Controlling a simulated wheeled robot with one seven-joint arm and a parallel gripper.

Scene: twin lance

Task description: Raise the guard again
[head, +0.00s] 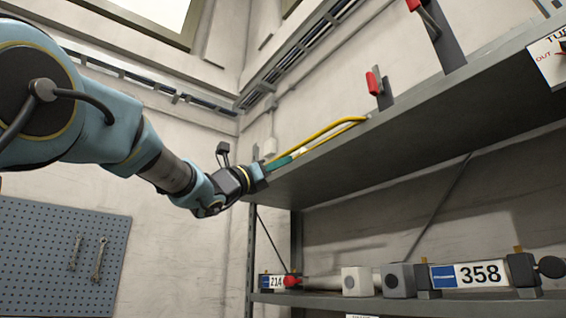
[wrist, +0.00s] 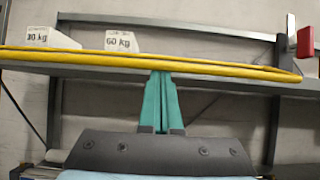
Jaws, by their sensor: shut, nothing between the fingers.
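The guard appears to be the yellow rail (head: 318,133), a narrow loop lying low along the front edge of the upper shelf in the head view. In the wrist view the yellow rail (wrist: 225,66) runs across the picture, with its rounded end at the right. My gripper (head: 291,157) reaches the shelf edge beside the rail. In the wrist view its teal fingers (wrist: 161,75) are shut together and empty, with the tips just below the rail; I cannot tell whether they touch it. A red-handled lever (head: 375,83) stands by the rail's right end; its red handle (wrist: 305,42) also shows in the wrist view.
The upper shelf (head: 440,115) carries a second red handle (head: 414,5) farther right. White blocks marked in kg (wrist: 120,41) stand behind the rail. The lower shelf (head: 330,299) holds blocks and a 358 sign (head: 481,274). A pegboard (head: 60,260) hangs at left.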

